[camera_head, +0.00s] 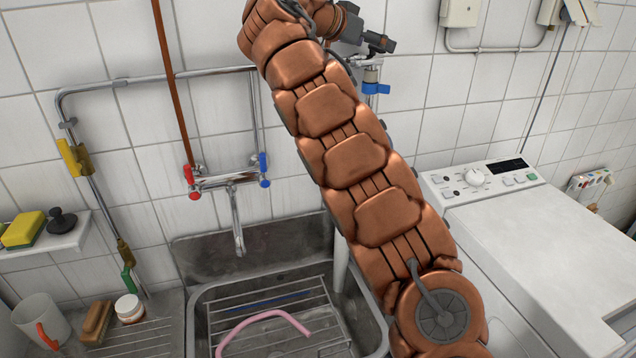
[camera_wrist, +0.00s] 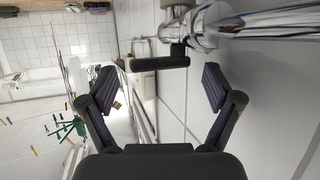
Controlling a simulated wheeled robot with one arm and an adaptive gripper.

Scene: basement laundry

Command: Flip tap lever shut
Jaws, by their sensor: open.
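In the wrist view, a dark bar-shaped tap lever (camera_wrist: 160,63) sticks out sideways from a chrome valve body (camera_wrist: 207,28). My gripper (camera_wrist: 157,76) is open, with one finger to each side of the lever; the fingers look apart from it. In the head view, my gripper (camera_head: 379,42) is up by the wall, just above a small valve with a blue lever (camera_head: 376,88). I cannot tell whether this blue lever is the dark one in the wrist view. My arm hides part of the pipework there.
A mixer tap (camera_head: 232,180) with red and blue handles hangs over the steel sink (camera_head: 198,310). A yellow lever (camera_head: 70,157) sits on the left pipe. A white washing machine (camera_head: 540,250) stands at right.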

